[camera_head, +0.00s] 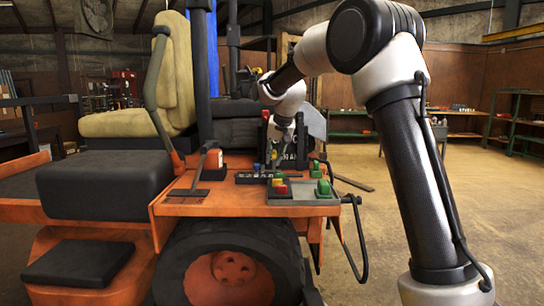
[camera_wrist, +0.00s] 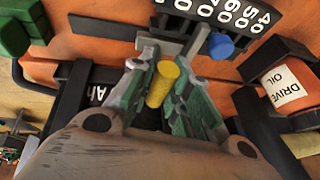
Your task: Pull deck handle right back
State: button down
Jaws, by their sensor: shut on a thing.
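An orange mower (camera_head: 170,205) with a tan seat stands at the left and middle of the head view. My gripper (camera_head: 275,160) reaches down to the control panel on its side. In the wrist view my gripper (camera_wrist: 160,92) has its two greenish fingers on either side of a short yellow cylindrical grip (camera_wrist: 163,83), and it is shut on it. I take the yellow grip to be the deck handle, but its lower part is hidden by the fingers. A blue knob (camera_wrist: 220,45) stands just beyond the fingers, beside a black plate with white numbers (camera_wrist: 228,14).
A bottle marked drive oil (camera_wrist: 290,88) stands right of the fingers. A green block (camera_wrist: 22,32) is at the upper left. In the head view, a grey tray (camera_head: 300,196) with red, yellow and green pieces lies near my gripper. Open floor lies to the right.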

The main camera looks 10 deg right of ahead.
jog(key=d, duration=0.2)
jog(key=s+d, duration=0.1)
jog(key=d, duration=0.2)
jog(key=s+d, duration=0.1)
jog(key=d, duration=0.2)
jog(key=shift+d, duration=0.1)
jog(key=c, duration=1.4)
grip_release()
jog(key=shift+d, duration=0.15)
jog(key=shift+o, duration=0.2)
jog(key=shift+r, duration=0.1)
jog(key=a+v, duration=0.1)
jog(key=v, duration=1)
jog(key=shift+s+d+r, duration=0.25)
jog(key=shift+d+r, duration=0.15)
jog(key=shift+d, duration=0.1)
